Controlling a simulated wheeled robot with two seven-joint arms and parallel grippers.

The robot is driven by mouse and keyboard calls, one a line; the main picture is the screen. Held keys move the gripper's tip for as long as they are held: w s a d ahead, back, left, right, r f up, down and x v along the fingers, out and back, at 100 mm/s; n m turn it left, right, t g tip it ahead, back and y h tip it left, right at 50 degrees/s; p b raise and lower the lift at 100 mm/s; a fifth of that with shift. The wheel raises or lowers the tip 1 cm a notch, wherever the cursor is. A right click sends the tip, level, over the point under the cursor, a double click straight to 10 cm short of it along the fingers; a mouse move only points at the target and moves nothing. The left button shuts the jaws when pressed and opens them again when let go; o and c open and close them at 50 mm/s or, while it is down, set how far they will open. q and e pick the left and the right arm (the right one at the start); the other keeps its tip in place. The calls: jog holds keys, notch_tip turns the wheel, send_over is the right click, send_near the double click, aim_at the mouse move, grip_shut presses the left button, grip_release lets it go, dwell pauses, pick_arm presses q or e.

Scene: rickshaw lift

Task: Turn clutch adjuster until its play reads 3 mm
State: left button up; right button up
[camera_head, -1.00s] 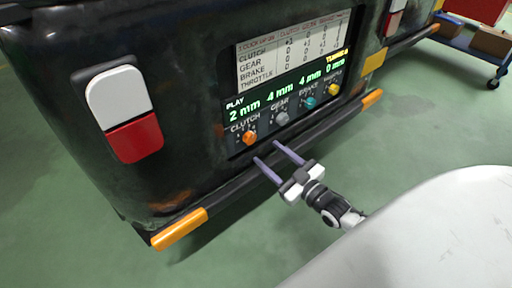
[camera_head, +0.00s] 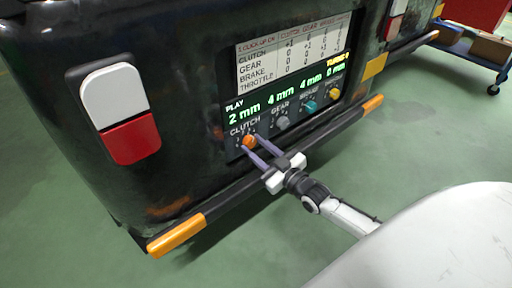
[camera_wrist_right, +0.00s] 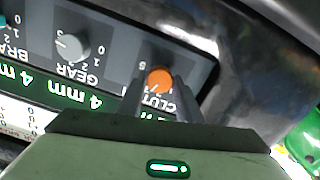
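The clutch adjuster is an orange knob (camera_head: 249,142) at the left end of the panel's knob row; it also shows in the right wrist view (camera_wrist_right: 160,80). The clutch play readout (camera_head: 244,114) above it shows 2 mm. My right gripper (camera_head: 257,145) reaches the orange knob from the lower right. Its two fingers are apart, one on either side of the knob, also seen in the right wrist view (camera_wrist_right: 158,92). I cannot tell whether they touch it. My left gripper is not in view.
The gear knob (camera_head: 282,122), brake knob (camera_head: 309,107) and yellow throttle knob (camera_head: 334,93) sit to the right, reading 4, 4 and 0 mm. A chart (camera_head: 292,48) is above. A dark bumper (camera_head: 280,155) runs below the panel. A blue cart (camera_head: 470,48) stands far right.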

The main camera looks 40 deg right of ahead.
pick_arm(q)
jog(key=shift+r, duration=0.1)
pick_arm(e)
jog(key=shift+c, duration=0.2)
jog(key=shift+m, duration=0.4)
jog(key=shift+m+p, duration=0.6)
jog(key=shift+m, duration=1.3)
jog(key=shift+m+p, duration=0.35)
jog(key=shift+m, duration=1.05)
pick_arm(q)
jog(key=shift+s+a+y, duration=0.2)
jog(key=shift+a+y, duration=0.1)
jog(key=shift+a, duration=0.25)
pick_arm(e)
jog(key=shift+m, duration=0.3)
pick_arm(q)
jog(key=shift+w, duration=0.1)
pick_arm(e)
jog(key=o, duration=1)
